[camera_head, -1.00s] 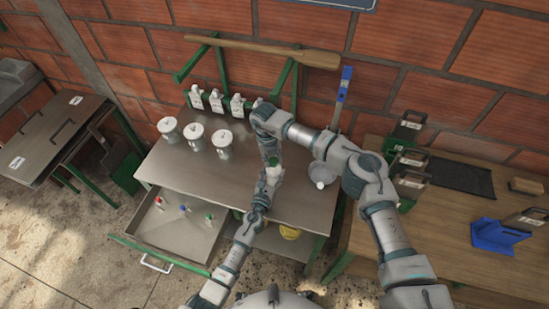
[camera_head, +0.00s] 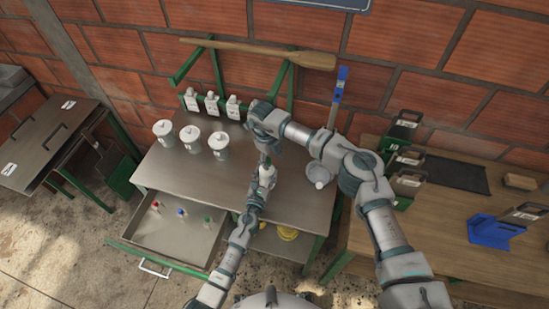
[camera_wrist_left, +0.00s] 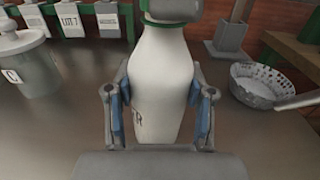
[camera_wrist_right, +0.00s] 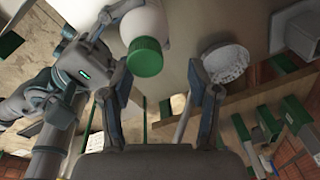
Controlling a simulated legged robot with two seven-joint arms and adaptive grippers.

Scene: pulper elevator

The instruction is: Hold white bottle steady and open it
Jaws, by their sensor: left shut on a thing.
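The white bottle (camera_head: 266,172) is held upright above the steel table by my left gripper (camera_head: 258,188). In the left wrist view the bottle (camera_wrist_left: 160,75) fills the space between the blue-padded fingers, which are shut on its body. A green cap (camera_wrist_right: 145,57) tops the bottle in the right wrist view. In the head view the right gripper (camera_head: 266,147) hangs just above the bottle and partly hides the cap. I cannot tell if a finger touches the cap.
Three lidded canisters (camera_head: 191,138) stand on the left of the steel table (camera_head: 175,172). A perforated bowl (camera_head: 318,177) is to the right. The open drawer (camera_head: 170,235) below holds small coloured-cap items.

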